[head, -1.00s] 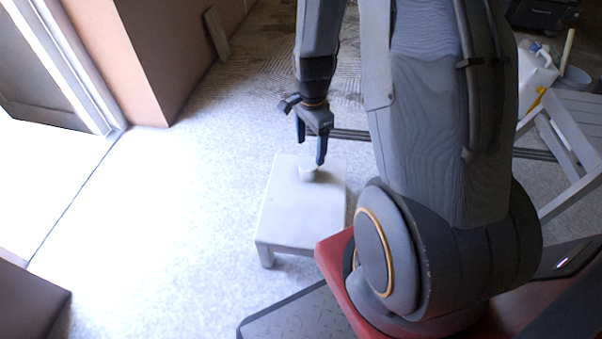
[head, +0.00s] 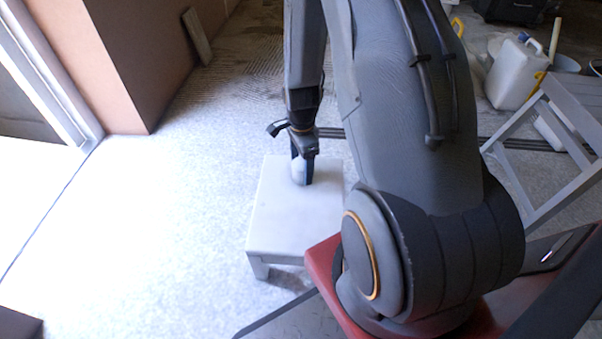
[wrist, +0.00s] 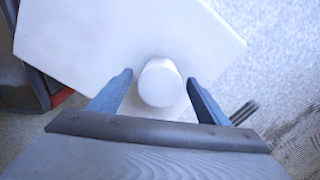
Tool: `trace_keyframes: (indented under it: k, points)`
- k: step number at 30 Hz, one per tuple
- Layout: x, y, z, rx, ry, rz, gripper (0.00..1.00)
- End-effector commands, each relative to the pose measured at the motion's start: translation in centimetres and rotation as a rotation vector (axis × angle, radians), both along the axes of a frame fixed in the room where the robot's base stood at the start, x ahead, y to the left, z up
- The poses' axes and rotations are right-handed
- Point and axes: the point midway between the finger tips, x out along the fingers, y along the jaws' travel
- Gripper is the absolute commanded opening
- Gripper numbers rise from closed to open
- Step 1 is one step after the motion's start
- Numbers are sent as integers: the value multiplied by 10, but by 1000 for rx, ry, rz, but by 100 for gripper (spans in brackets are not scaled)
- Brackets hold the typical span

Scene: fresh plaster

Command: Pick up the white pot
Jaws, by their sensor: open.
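The white pot (head: 298,171) stands on the white low table (head: 290,219), near its far edge. In the wrist view the pot (wrist: 159,82) shows as a pale rounded shape between the two fingers. My gripper (head: 303,182) points down at the pot, with a finger partly hiding it in the head view. In the wrist view my gripper (wrist: 158,92) is open, with one finger on each side of the pot and a gap visible on both sides. The table's bare top (wrist: 100,35) spreads beyond the pot.
A brown wall block (head: 90,60) stands at the left. The pale floor left of the table is clear.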

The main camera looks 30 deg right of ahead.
Motion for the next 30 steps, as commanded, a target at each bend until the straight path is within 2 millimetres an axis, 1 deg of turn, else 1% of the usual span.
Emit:
trace_keyframes:
  k: [1, 3, 6, 11, 14, 18, 20, 26, 29, 30]
  points:
    - [0, -1, -12, 0, 2, -1, 70]
    - [0, -1, -19, 0, 0, -2, 70]
    - [0, -1, -22, 0, 0, -1, 70]
    - [0, -1, -20, 0, -1, -1, 70]
    - [0, -1, -20, 0, -1, -1, 55]
    - [0, -1, -20, 0, -1, -1, 31]
    - [0, -1, -20, 0, -1, -1, 22]
    - [0, -1, -20, 0, -1, -1, 22]
    - [0, -1, -14, 0, -2, -1, 22]
    - [0, -1, -9, -1, -3, -1, 22]
